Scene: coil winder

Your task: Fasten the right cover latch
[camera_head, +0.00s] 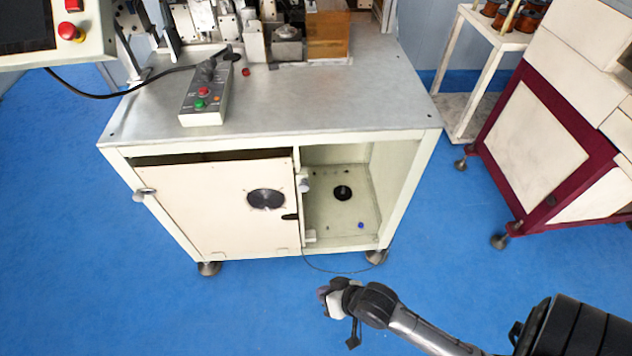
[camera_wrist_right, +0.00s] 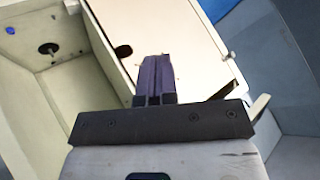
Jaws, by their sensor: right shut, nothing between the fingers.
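The cream cover panel (camera_head: 215,213) stands over the left part of the cabinet front, with a dark gap along its top edge. A round black vent (camera_head: 266,200) shows in it. The right cover latch (camera_head: 304,186) is a small pale knob by the panel's right edge, beside the open bay. I cannot tell its turn. The left latch (camera_head: 145,195) sits at the panel's left edge. My right gripper (camera_head: 325,295) is shut and empty, low in front of the cabinet. In the right wrist view its dark fingertips (camera_wrist_right: 152,75) overlap the panel (camera_wrist_right: 185,25) and the right latch is hidden. My left gripper is out of view.
The open bay (camera_head: 345,175) right of the panel has a black disc (camera_head: 342,193) inside. A control box (camera_head: 205,92) lies on the metal tabletop (camera_head: 300,105). A maroon-framed cart (camera_head: 535,145) stands at the right. The blue floor before the cabinet is clear except a thin cable.

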